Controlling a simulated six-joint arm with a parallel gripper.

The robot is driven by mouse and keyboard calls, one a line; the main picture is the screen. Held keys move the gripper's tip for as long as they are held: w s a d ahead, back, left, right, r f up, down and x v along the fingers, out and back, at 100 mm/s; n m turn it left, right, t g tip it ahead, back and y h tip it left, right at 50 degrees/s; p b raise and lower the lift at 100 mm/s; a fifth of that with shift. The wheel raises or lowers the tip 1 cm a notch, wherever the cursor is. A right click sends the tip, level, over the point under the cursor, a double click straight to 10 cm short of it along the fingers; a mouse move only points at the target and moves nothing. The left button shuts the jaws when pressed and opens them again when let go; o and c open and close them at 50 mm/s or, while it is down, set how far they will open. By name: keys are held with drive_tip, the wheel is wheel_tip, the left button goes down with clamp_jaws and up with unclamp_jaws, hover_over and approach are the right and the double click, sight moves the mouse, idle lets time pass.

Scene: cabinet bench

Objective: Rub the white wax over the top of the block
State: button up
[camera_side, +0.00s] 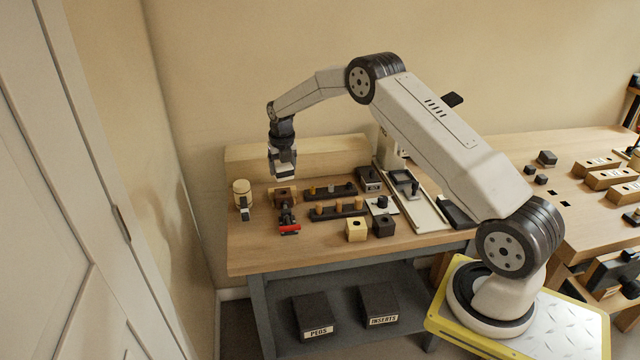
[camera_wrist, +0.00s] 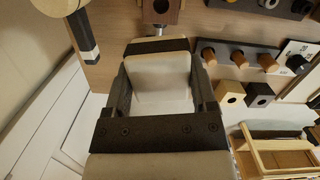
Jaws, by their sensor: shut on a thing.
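My gripper (camera_side: 284,172) is shut on the white wax (camera_wrist: 160,82), a pale squared piece between the two dark fingers in the wrist view. The wax's lower part (camera_side: 285,177) shows under the fingers in the side view. The brown block (camera_side: 284,192) sits at the left of the bench, with a dark hole in it, behind a vise with a red handle (camera_side: 289,228). My gripper appears just above the block; I cannot tell whether the wax touches it. The block also shows at the top edge of the wrist view (camera_wrist: 168,12), partly cut off.
A round wooden mallet (camera_side: 242,188) stands left of the block. Peg racks (camera_side: 338,210) lie to the right. A yellow block (camera_side: 356,229) and a black block (camera_side: 384,226) sit near the front edge. The wooden bench (camera_side: 262,258) has free room at its front left.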

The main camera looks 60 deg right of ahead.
hover_over(284, 195)
drive_tip(key=s+a, duration=0.1)
drive_tip(key=shift+s+f, duration=0.15)
drive_tip(key=shift+f, duration=3)
drive_tip(key=shift+w+d+f, duration=0.2)
drive_tip(key=shift+w+f, duration=0.05)
drive_tip(key=shift+f, duration=0.2)
drive_tip(key=shift+w+d+f, duration=0.15)
drive_tip(key=shift+w+f, duration=0.05)
drive_tip(key=shift+f, duration=0.2)
drive_tip(key=shift+w+d, duration=0.75)
drive_tip(key=shift+w, duration=0.2)
drive_tip(key=shift+w+d, duration=0.7)
drive_tip(key=shift+w, duration=0.2)
drive_tip(key=shift+r, duration=0.1)
drive_tip(key=shift+d, duration=0.1)
drive_tip(key=shift+s+r, duration=0.1)
drive_tip(key=shift+s, duration=0.05)
drive_tip(key=shift+c, duration=0.6)
drive_tip(key=shift+s+a+f, duration=0.2)
drive_tip(key=shift+s+a, duration=1.8)
drive_tip(key=shift+s, duration=0.25)
drive_tip(key=shift+r, duration=4.1)
